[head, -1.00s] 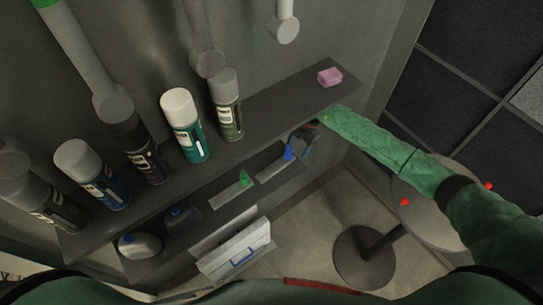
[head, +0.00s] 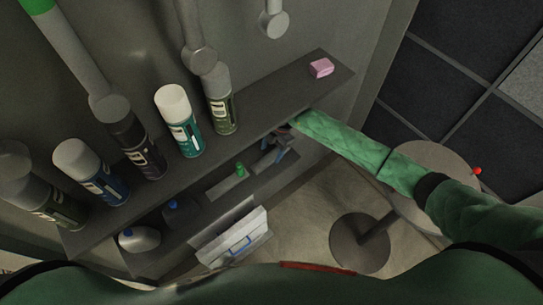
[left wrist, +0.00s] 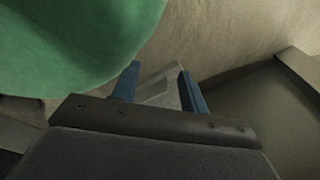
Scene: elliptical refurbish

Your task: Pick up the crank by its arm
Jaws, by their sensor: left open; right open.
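I cannot make out for sure which thing is the crank. My right gripper (head: 282,150) is beyond the green sleeve of my right arm, at the lower shelf below the right part of the upper shelf (head: 290,98). It is small and dark there, open, with nothing clearly between its fingers. A small green item (head: 240,170) sits on the lower shelf to its left. My left gripper (left wrist: 158,88) shows in the left wrist view with two blue fingers apart. A pale grey surface shows between and beyond them; I cannot tell whether it touches. The head view does not show the left gripper.
Several spray cans, such as a teal one (head: 185,125), stand on the upper shelf with a pink block (head: 321,68) at its right. A white case (head: 232,238) with a blue handle is below. A round grey table (head: 432,160) stands right.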

